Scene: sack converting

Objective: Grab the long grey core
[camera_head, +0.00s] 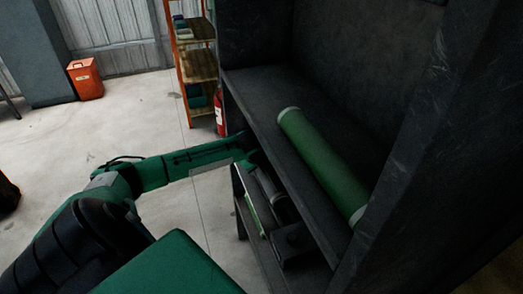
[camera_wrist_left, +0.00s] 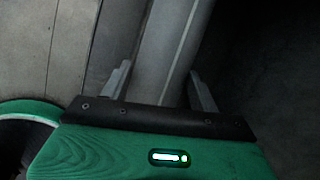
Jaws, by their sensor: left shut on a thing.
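The long grey core (camera_wrist_left: 178,35) runs lengthwise through the left wrist view, between the two fingers of my left gripper (camera_wrist_left: 158,82). The gripper is shut on it. In the head view my left arm comes in from the left and its end reaches into the lower level of a dark shelf unit (camera_head: 290,160). The shelf edge hides the fingers there. A grey cylindrical piece (camera_head: 268,184) shows below that edge; I cannot tell if it is the same core. My right gripper is in neither view.
A long green roll (camera_head: 322,165) with pale ends lies on the shelf above. A dark blocky object (camera_head: 293,243) sits on the lower level. A red extinguisher (camera_head: 219,112) and an orange rack (camera_head: 198,66) stand behind. The floor at left is open, with an orange can (camera_head: 86,80) farther back.

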